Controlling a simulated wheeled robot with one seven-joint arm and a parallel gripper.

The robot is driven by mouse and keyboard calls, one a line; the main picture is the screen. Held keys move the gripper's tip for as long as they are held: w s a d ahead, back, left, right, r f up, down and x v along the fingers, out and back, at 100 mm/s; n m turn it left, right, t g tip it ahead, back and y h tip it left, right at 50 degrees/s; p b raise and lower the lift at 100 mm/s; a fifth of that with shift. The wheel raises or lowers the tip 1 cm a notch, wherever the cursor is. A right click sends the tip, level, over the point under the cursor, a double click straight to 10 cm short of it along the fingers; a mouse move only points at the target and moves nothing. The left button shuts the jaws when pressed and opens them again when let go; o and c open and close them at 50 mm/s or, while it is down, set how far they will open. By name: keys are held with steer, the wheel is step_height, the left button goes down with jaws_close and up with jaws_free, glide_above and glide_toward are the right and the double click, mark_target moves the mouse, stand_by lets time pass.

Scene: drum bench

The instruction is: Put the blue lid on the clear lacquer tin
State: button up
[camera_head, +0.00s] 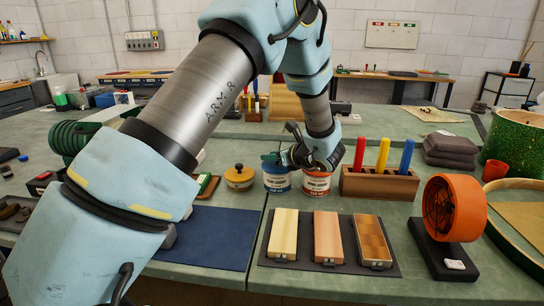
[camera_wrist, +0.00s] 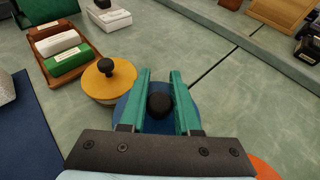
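The blue lid (camera_wrist: 128,108) is a blue disc with a round black knob (camera_wrist: 159,106), seen from above in the wrist view. My gripper (camera_wrist: 160,76) has its two green fingers on either side of the knob, which fills the gap between them. In the head view my gripper (camera_head: 272,158) is low over the blue-labelled tin (camera_head: 277,182). The lid is at this tin's top; whether it is fully seated is hidden. The label is too small to read, so I cannot tell for sure that it is the clear lacquer tin.
A yellow-lidded tin (camera_head: 239,178) stands close on the left and an orange-labelled tin (camera_head: 316,186) close on the right. A wooden block with coloured handles (camera_head: 380,184) stands further right. Wooden sample boards (camera_head: 328,238) lie in front. Bare bench shows behind the tins.

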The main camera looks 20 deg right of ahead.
steer(key=o, duration=0.5)
steer(key=shift+c, duration=0.2)
steer(key=shift+r, duration=0.15)
steer(key=b+v, duration=0.2)
steer(key=v, duration=1)
